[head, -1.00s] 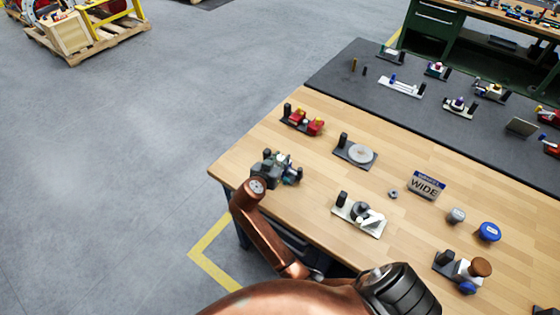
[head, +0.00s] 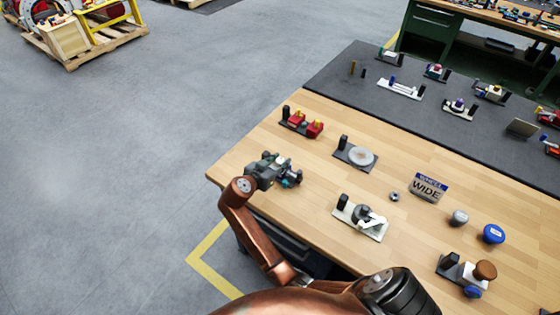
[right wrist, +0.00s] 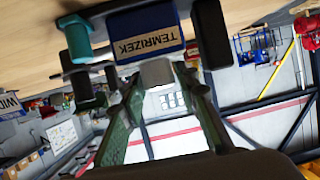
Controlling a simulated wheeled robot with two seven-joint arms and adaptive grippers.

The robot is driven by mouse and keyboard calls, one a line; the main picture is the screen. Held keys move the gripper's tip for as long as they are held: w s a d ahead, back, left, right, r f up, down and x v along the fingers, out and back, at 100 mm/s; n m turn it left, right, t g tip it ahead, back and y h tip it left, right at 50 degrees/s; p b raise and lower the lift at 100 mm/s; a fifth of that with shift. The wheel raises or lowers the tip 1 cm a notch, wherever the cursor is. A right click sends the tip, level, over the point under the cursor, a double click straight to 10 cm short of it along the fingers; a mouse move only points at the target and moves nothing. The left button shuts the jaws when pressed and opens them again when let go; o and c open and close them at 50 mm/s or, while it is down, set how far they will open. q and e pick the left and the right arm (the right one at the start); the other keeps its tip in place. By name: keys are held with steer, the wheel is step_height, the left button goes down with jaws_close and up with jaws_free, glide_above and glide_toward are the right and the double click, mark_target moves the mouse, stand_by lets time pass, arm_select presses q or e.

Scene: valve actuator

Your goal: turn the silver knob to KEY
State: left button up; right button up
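My right gripper (head: 270,172) is at the near left edge of the wooden table, right at a small device with dark and teal parts (head: 290,178). In the right wrist view the device shows a blue label plate (right wrist: 146,32) reading something like TEMRIZEK, seen inverted. A teal part (right wrist: 76,38) is left of it. A grey silver knob-like piece (right wrist: 157,72) lies just below the plate, between the dark fingers. The fingers stand apart, with no clear contact on the piece. Any KEY marking is not readable. My left gripper is out of view.
On the wooden table (head: 300,225) stand a red device (head: 302,122), a disc device (head: 357,154), a white-based lever device (head: 361,217), a WIDE sign (head: 428,187), a loose grey knob (head: 459,217) and a blue knob (head: 493,233). A dark mat (head: 345,75) holds several devices behind.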

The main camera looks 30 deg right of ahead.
mark_target(280, 160)
steer(key=shift+o, duration=1.3)
step_height(280, 160, up, 10)
